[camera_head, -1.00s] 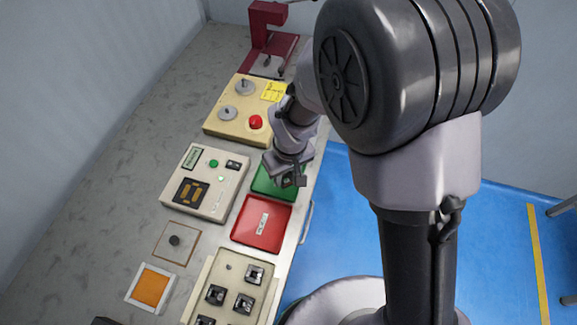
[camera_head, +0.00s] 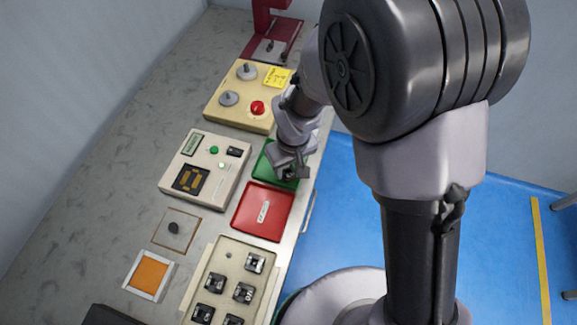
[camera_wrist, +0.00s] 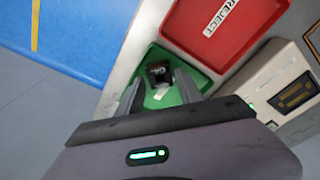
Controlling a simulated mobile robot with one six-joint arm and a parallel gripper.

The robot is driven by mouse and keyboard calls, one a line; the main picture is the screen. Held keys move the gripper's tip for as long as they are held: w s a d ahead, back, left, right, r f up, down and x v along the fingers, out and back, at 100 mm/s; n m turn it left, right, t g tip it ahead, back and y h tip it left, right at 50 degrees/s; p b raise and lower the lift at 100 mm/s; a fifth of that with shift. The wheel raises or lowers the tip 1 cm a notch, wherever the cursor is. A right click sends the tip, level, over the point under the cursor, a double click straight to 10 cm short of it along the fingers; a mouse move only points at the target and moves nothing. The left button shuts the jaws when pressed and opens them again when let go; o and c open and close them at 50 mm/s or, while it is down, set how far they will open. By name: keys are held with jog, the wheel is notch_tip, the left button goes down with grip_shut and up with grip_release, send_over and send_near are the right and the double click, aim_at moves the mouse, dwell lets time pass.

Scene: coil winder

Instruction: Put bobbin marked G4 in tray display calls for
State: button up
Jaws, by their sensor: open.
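A dark bobbin (camera_wrist: 158,72) shows in the wrist view inside the green tray (camera_wrist: 143,82), near its far end. Its marking is not readable. My gripper (camera_wrist: 156,77) is open over the green tray, with one finger on each side of the bobbin; I cannot tell whether they touch it. In the head view my gripper (camera_head: 291,175) covers much of the green tray (camera_head: 264,163) and hides the bobbin. The red tray (camera_head: 249,216) beside it bears a white label that reads REJECT in the wrist view.
A beige rack (camera_head: 228,270) with several dark bobbins stands at the front. An orange pad (camera_head: 149,275) and a square plate with a dark knob (camera_head: 174,228) lie left of it. A cream box with a red button (camera_head: 257,108) and a red machine (camera_head: 270,45) stand behind.

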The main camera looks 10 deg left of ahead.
aim_at(291, 176)
jog(key=s+d+r+m+t+p, duration=0.1)
jog(key=d+r+m, duration=0.15)
jog(key=r, duration=0.45)
jog(key=d+r+m+y+p, duration=0.1)
jog(key=d+r, duration=0.3)
jog(key=r, duration=0.3)
jog(key=s+d+r+m+t+p, duration=0.1)
jog(key=d+r, duration=0.2)
jog(key=r, duration=0.4)
jog(key=s+d+r+m+t, duration=0.2)
jog(key=s+d+r+m, duration=0.6)
jog(key=s+d, duration=0.2)
jog(key=shift+s+r+t, duration=0.2)
jog(key=shift+t, duration=0.2)
